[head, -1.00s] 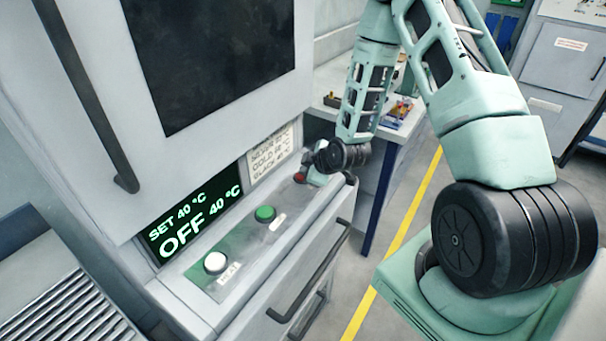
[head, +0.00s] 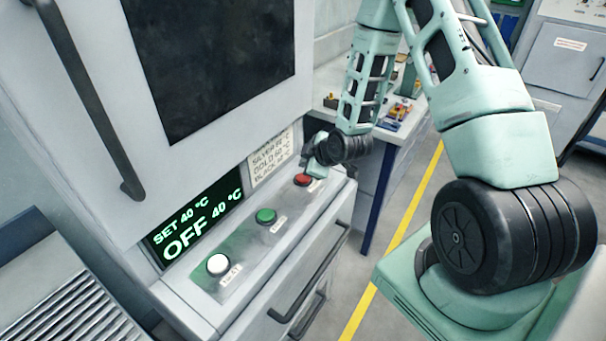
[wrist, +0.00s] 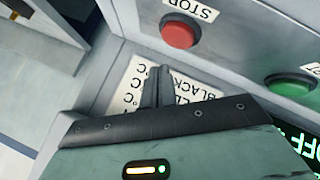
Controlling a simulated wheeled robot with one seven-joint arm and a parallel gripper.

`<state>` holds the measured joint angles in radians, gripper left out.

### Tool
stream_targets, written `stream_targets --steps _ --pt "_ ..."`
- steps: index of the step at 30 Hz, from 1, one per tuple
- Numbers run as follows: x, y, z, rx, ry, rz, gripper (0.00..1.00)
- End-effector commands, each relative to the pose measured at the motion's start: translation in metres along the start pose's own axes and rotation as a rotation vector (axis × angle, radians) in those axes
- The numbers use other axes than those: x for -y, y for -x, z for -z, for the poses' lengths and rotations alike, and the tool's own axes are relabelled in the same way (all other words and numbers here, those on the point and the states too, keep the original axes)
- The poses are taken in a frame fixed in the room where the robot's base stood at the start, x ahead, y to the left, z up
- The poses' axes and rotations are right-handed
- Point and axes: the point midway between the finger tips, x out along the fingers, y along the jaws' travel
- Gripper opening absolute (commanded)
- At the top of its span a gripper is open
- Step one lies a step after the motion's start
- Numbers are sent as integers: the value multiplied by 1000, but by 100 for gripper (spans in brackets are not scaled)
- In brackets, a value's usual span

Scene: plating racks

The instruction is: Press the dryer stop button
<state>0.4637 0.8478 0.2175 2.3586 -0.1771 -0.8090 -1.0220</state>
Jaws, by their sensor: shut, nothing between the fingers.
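The red stop button (head: 303,180) is at the far end of the dryer's control ledge. In the wrist view the red button (wrist: 179,32) has a STOP label (wrist: 194,9) beside it. My gripper (head: 307,163) is just behind the red button in the head view, apart from it, partly hidden by my wrist. In the wrist view my gripper's fingers (wrist: 157,88) are shut together, empty, in front of the temperature card. The dryer display (head: 195,226) reads SET 40 °C, OFF, 40 °C.
A green button (head: 266,216) and a white button (head: 218,264) sit nearer on the same ledge. A printed temperature card (head: 270,160) is on the panel above. A drawer handle (head: 308,273) juts out below. A table with small parts (head: 397,113) stands behind.

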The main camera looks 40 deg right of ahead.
Motion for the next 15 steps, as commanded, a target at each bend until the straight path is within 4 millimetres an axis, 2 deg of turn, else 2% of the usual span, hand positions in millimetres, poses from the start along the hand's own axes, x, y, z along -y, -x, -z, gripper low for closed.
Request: stream_targets --steps 7,15 --pt "-14 19 14 0 1 -1 0" --pt "-15 20 14 0 0 0 0"
